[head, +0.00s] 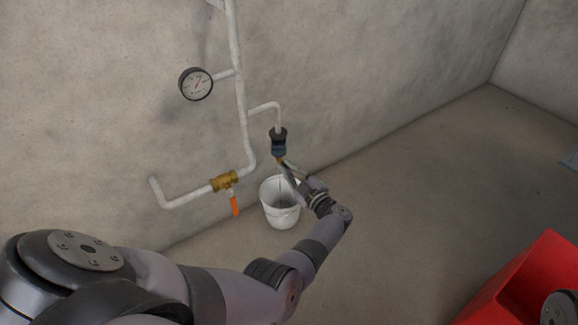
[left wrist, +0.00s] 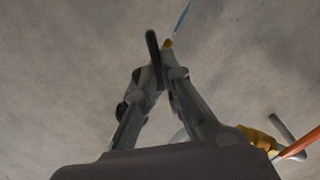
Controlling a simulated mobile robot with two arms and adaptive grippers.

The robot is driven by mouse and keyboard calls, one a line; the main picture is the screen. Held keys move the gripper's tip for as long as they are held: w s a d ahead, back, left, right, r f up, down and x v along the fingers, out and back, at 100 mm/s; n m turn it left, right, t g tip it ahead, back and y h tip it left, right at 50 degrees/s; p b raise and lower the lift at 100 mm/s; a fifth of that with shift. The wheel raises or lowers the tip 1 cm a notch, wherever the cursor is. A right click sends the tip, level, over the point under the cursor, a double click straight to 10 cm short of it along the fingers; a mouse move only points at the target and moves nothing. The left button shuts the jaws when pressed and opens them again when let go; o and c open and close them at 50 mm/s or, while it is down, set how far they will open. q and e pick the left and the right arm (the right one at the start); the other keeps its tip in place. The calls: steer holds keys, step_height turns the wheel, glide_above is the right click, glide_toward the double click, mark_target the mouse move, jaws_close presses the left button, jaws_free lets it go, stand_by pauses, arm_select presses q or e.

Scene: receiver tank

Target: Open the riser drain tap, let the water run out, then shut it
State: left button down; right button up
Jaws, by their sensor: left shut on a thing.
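The riser drain tap (head: 279,146) is a dark blue-grey body with a brass end, at the foot of the short white branch pipe. My left gripper (head: 284,164) reaches it from below right and is shut on part of it; the fingers hide just which part. In the left wrist view the fingertips (left wrist: 163,62) close together beside a black piece and a small brass piece (left wrist: 168,44). A thin blue streak (left wrist: 181,18) runs from the brass; I cannot tell whether it is a lever or water. A white bucket (head: 280,217) stands below the tap. My right gripper is not in view.
A brass valve (head: 224,181) with an orange lever (head: 235,206) sits on the lower pipe, left of the bucket. A round gauge (head: 196,84) is on the riser (head: 237,55). A red container (head: 530,277) stands at lower right. The floor between is clear.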

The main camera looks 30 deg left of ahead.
arm_select(q)
steer(key=shift+m, duration=0.8)
steer(key=c, duration=1.7)
jaws_free()
steer(key=shift+d, duration=0.1)
